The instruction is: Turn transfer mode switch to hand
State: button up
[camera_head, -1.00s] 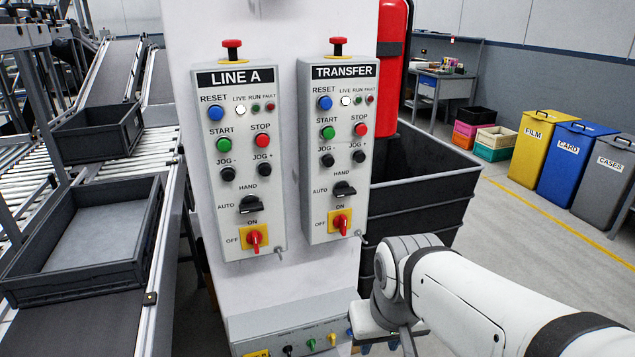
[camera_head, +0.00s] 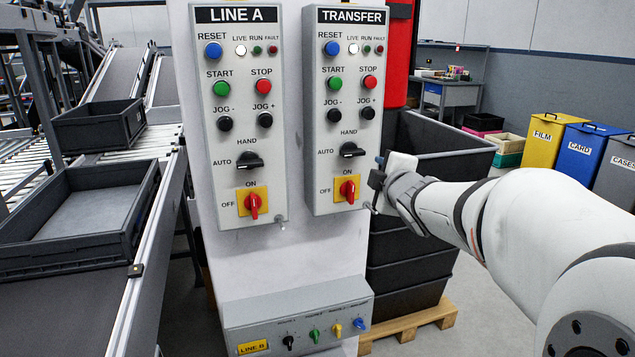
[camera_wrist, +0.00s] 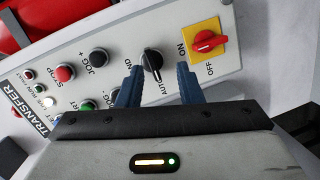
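The TRANSFER panel (camera_head: 347,190) is a grey box on the white column. Its black mode switch (camera_head: 351,150) has HAND above it and AUTO at its left; the knob lies sideways, toward AUTO. In the wrist view the knob (camera_wrist: 152,60) shows a white pointer line on the AUTO side. My gripper (camera_head: 380,165) is just right of the panel, near the knob. In the wrist view my gripper (camera_wrist: 160,72) is open, its two blue fingers apart with the knob between or just beyond the tips. I cannot tell whether they touch it.
A red ON/OFF switch (camera_head: 348,188) on a yellow plate sits just below the mode switch. The similar LINE A panel (camera_head: 238,170) stands at left. A lower box (camera_head: 297,312) has several small knobs. Dark stacked bins (camera_head: 415,255) stand behind my gripper.

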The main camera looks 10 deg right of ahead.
aim_at(355, 155)
jog(key=w+a+n+y, duration=0.1)
jog(key=w, duration=0.2)
jog(key=w+a+n+t+y+b, duration=0.1)
jog(key=w+n, duration=0.1)
jog(key=w, duration=0.1)
jog(key=w+a+n+b, duration=0.1)
jog(key=w, duration=0.2)
jog(key=shift+w+r+n+y, duration=0.25)
jog(key=shift+w+n+y, duration=0.05)
jog(key=shift+w+y, duration=0.1)
grip_shut()
